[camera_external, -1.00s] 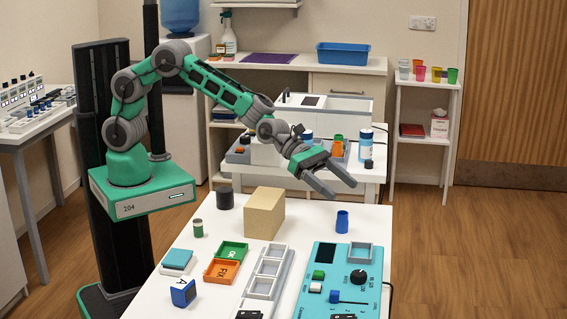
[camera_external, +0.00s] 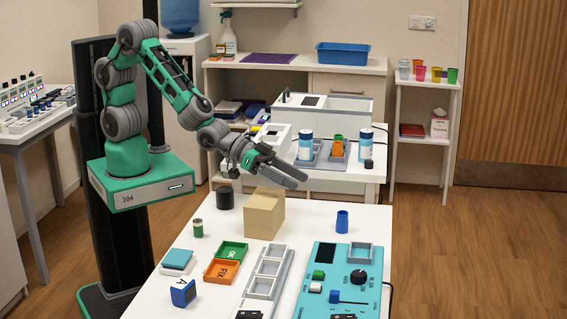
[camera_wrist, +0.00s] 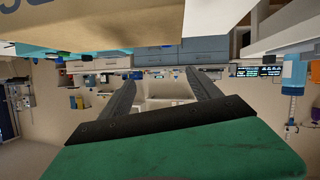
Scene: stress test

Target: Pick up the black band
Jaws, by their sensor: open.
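A short black cylinder (camera_external: 225,198), the only thing I see that could be the black band, stands on the white table at the back left, just left of the cardboard box (camera_external: 264,214). I cannot tell whether it is a ring or solid. My gripper (camera_external: 298,180) is open and empty above the box, to the upper right of the black cylinder and apart from it. In the wrist view my two fingers (camera_wrist: 160,78) are spread with nothing between them. A cardboard surface (camera_wrist: 130,22) fills the top there. The black cylinder cannot be made out in the wrist view.
On the table (camera_external: 312,219) stand a green can (camera_external: 198,228), a blue cup (camera_external: 342,222), green and orange trays (camera_external: 222,271), a grey compartment tray (camera_external: 266,268) and a teal control panel (camera_external: 338,262). A second table (camera_external: 366,177) with bottles stands behind.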

